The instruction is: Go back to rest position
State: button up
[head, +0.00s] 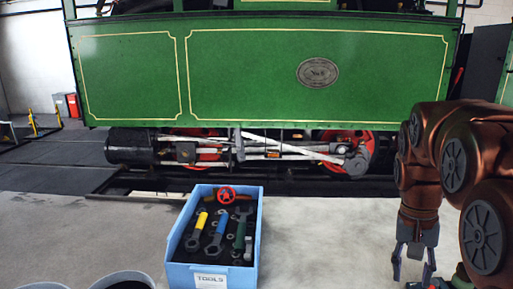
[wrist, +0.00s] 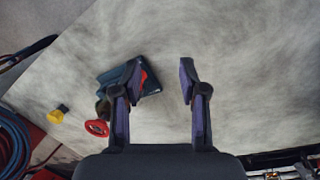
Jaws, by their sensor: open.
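My gripper (head: 413,266) hangs down at the right in the head view, its two fingers apart and nothing between them. In the wrist view my gripper (wrist: 160,72) is also open, above a pale worn surface. A dark teal object with a red part (wrist: 150,84) lies below, partly hidden behind the left finger. A red ring-shaped handle (wrist: 97,128) shows beside that finger. A small yellow and black piece (wrist: 57,114) lies farther left.
A blue box labelled TOOLS (head: 192,278), holding several tools, stands left of my gripper. Round grey containers (head: 122,276) are cut off at bottom left. A green steam tram (head: 250,80) stands behind. Dark hoses (wrist: 14,145) lie at left. Pale surface (head: 330,240) is clear right of the box.

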jog(key=s+a+f+n+p, duration=0.2)
jog(key=s+a, duration=0.4)
jog(key=s, duration=0.4)
jog(key=s+a+f+n+y+p, duration=0.1)
jog(key=s+a+f+n, duration=0.3)
jog(key=s+a, duration=0.3)
jog(key=s, duration=0.3)
jog(key=shift+s+p, duration=0.15)
jog(key=shift+p, duration=0.25)
